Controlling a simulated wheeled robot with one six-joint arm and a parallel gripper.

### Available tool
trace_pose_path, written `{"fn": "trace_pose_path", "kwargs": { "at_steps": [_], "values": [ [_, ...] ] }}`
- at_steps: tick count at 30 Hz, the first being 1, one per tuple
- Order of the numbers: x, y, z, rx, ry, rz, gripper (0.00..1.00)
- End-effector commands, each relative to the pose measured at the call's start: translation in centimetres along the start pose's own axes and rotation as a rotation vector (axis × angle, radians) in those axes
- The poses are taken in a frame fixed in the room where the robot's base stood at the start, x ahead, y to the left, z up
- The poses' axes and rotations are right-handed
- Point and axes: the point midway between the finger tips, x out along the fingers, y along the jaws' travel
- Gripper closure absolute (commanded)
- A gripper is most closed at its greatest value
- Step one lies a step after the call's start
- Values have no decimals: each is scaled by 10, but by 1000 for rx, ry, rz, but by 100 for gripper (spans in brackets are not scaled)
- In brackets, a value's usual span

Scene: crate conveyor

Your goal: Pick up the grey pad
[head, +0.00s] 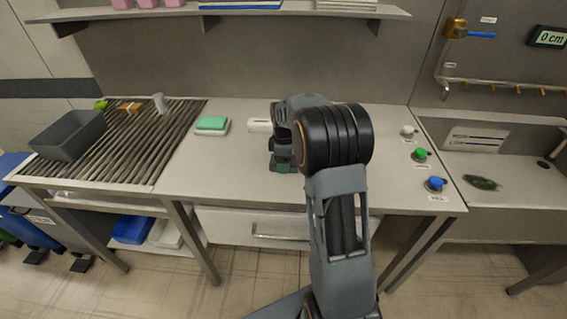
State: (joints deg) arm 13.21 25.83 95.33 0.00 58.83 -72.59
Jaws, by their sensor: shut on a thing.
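My gripper (284,160) points down over the middle of the worktop (235,170), partly hidden by my own wrist. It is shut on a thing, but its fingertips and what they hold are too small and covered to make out. I cannot pick out a grey pad anywhere in the head view; it may be hidden at the gripper or behind my arm. A green pad (212,122) on a white base lies on the worktop to the left of my gripper. A small white block (260,125) shows just left of my wrist.
A slatted roller conveyor (150,150) at left carries a dark grey crate (68,136), a brown item (130,107) and a light cylinder (159,103). White, green (421,155) and blue (435,184) knobs line the worktop's right side. A sink (515,170) is beyond. A shelf hangs above.

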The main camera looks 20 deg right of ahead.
Motion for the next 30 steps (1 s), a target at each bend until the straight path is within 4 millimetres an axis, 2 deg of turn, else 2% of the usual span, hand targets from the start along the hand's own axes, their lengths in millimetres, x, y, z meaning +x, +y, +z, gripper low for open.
{"fn": "trace_pose_path", "kwargs": {
  "at_steps": [8,13,22,30],
  "values": [
    [-9,0,0,0,0,1,57],
    [-33,1,0,0,1,4,57],
    [-91,-24,44,4,1,6,57],
    [-114,-51,92,4,0,2,57]
  ]
}}
